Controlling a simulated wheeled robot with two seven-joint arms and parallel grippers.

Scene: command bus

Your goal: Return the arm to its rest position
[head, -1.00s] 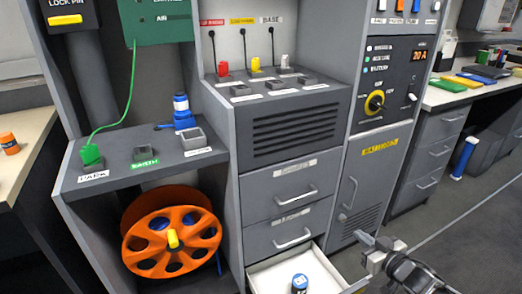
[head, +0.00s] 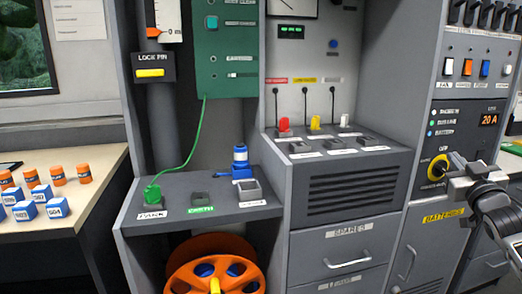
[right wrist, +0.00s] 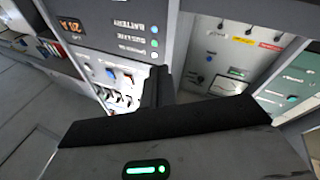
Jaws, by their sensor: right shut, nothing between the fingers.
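My right gripper (head: 460,174) is at the right edge of the head view, in front of the battery cabinet's panel (head: 468,128), near its yellow-ringed knob (head: 438,168). It is shut and holds nothing. The right arm comes in from the right edge. In the right wrist view, dark gripper parts (right wrist: 165,122) cross the middle, with the tilted cabinet panels behind them. My left arm and gripper are not in view.
Grey drawers (head: 345,257) and a bench with a green cable plug (head: 152,193) stand in the middle. An orange reel (head: 212,250) sits below. Blue and orange items (head: 55,208) stand on the left table (head: 100,165). Floor shows in the right wrist view (right wrist: 35,105).

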